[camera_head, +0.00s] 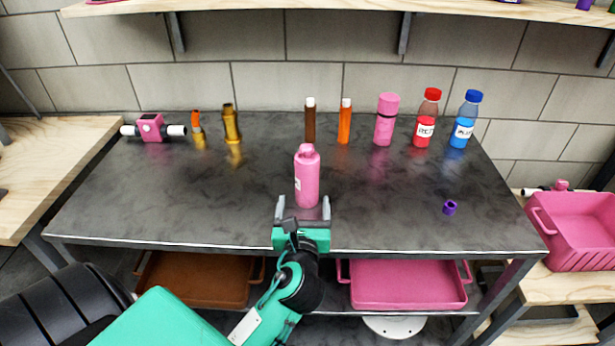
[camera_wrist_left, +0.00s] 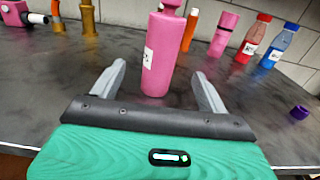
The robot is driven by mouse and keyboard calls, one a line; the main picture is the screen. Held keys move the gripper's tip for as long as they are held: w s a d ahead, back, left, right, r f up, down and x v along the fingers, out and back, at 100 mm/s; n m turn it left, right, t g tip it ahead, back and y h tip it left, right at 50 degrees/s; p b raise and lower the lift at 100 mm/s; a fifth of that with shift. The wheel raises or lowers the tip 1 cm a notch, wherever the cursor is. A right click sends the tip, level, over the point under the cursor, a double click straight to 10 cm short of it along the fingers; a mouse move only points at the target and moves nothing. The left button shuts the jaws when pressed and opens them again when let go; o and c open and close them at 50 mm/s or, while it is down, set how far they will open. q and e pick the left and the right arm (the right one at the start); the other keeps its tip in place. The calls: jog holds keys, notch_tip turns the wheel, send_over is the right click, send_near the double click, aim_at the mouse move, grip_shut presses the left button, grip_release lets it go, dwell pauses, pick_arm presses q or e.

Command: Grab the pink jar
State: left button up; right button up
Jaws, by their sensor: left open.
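A pink jar (camera_head: 307,178) with a label and a looped lid stands upright near the front middle of the dark table. My left gripper (camera_head: 303,209) is open at its near side, pointing at its lower part. In the left wrist view the pink jar (camera_wrist_left: 160,55) shows between the two fingers, with a gap on each side; its top is cut off. I cannot tell how far the fingertips reach past it. A second pink container (camera_head: 384,120), a taller cylinder with a cap, stands at the back right. My right gripper is not in view.
Along the back of the table (camera_head: 120,215) stand an orange tube (camera_head: 344,122), a brown tube (camera_head: 310,122), a gold piece (camera_head: 231,124), a red bottle (camera_head: 425,120) and a blue bottle (camera_head: 465,121). A purple ring (camera_head: 450,207) lies right. Space around the near jar is clear.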

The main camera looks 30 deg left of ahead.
aim_at(305, 182)
pick_arm(q)
jog(key=x, duration=1.3)
jog(key=shift+w+d+f, duration=0.1)
jog(key=shift+d+f, duration=0.1)
jog(key=shift+f, duration=0.05)
jog(key=c, duration=1.1)
jog(key=shift+r, duration=0.1)
